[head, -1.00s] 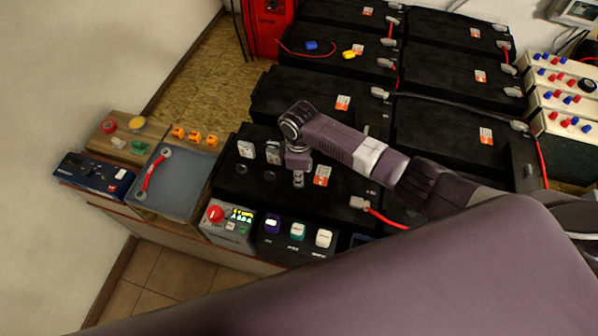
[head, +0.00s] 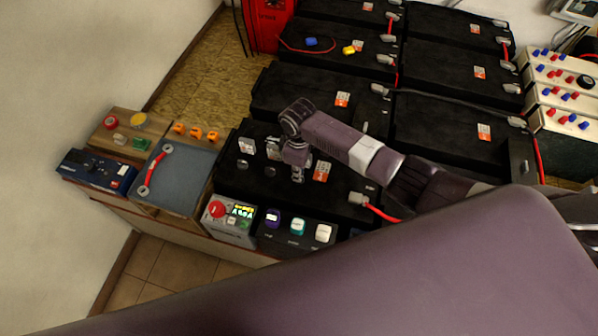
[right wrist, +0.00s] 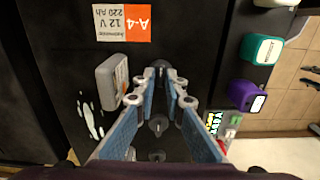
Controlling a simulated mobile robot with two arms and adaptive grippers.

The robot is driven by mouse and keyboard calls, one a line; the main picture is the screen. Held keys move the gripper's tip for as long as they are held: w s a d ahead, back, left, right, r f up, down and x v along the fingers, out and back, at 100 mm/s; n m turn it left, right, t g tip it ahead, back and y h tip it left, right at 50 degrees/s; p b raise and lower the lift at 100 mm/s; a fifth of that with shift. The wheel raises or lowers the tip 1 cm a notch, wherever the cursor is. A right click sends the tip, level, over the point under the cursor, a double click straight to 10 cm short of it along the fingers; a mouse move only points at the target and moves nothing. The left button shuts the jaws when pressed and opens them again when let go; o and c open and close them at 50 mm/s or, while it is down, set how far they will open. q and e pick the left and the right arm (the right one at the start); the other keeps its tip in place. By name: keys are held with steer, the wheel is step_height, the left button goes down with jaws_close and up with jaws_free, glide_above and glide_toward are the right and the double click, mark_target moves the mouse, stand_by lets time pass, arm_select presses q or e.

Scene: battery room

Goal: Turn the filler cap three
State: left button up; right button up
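The black battery labelled A-4 (head: 240,190) has a row of small dark filler caps along its top. Two of them, a nearer cap (right wrist: 158,124) and a farther cap (right wrist: 157,155), show below the fingertips in the right wrist view. In the head view they sit left of my right gripper (head: 298,176). My right gripper, in the wrist view (right wrist: 162,78), points down at the row's right end, fingertips close together around a dark shape. That spot fits the third cap, mostly hidden by the fingers. Whether they touch it is unclear. My left gripper is not in view.
An orange-white label (right wrist: 123,22) and a grey block (right wrist: 112,82) lie beside the fingers. Purple (head: 273,217), teal (head: 298,226) and white (head: 323,232) capped items stand along the front edge. A red cable (head: 380,212) runs right of the gripper.

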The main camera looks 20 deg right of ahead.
steer(key=o, duration=0.3)
step_height(320, 180, up, 12)
stand_by(0.6)
stand_by(0.4)
